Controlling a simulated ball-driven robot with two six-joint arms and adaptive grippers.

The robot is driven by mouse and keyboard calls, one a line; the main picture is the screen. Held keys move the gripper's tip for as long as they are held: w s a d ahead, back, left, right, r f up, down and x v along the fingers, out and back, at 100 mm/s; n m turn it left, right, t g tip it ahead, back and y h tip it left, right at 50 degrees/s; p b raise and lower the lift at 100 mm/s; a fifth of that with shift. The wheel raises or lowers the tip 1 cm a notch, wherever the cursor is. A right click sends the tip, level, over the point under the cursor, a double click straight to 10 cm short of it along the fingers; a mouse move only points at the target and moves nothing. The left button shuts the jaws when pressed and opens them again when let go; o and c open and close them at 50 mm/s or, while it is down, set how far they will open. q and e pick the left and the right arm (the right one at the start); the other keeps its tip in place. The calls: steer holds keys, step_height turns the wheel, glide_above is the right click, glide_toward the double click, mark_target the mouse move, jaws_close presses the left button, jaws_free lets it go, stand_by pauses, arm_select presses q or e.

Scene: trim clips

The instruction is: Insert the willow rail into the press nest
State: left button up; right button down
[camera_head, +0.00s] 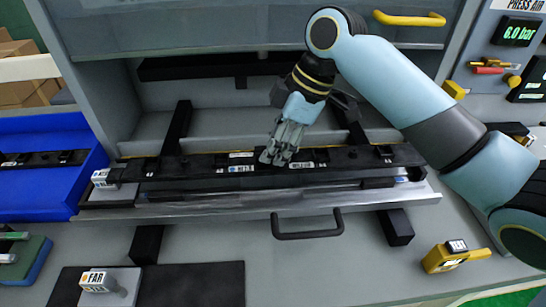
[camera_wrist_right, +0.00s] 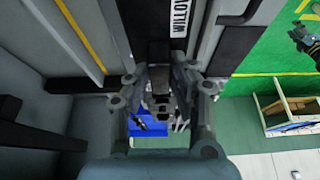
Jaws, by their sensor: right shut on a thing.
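The willow rail (camera_head: 210,163) is a long black bar with small white labels, lying lengthwise across the press nest (camera_head: 220,208), a grey drawer-like tray with a dark handle in front. My right gripper (camera_head: 273,158) comes down from above and is shut on the rail near its middle. In the right wrist view, my gripper (camera_wrist_right: 160,98) is over a black piece with a white WILLOW label (camera_wrist_right: 179,18). The fingers hide part of the rail, and I cannot tell whether it is fully seated. My left gripper is not in view.
A blue bin (camera_head: 40,200) with another dark bar stands at the left. A yellow device (camera_head: 455,256) lies at the front right. A yellow handle (camera_head: 408,18) is above on the press.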

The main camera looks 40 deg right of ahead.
steer(key=shift+w+d+f, duration=0.1)
steer(key=shift+w+f, duration=0.1)
steer(key=shift+w, duration=0.15)
steer(key=shift+f, duration=0.25)
step_height(320, 180, down, 3)
steer(key=shift+r+p, duration=0.2)
steer(key=shift+p, duration=0.15)
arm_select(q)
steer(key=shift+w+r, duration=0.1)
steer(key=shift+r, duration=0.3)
arm_select(e)
steer(key=shift+f, duration=0.55)
steer(key=c, duration=1.1)
jaws_free()
steer(key=shift+f, duration=0.1)
steer(key=shift+c, duration=0.2)
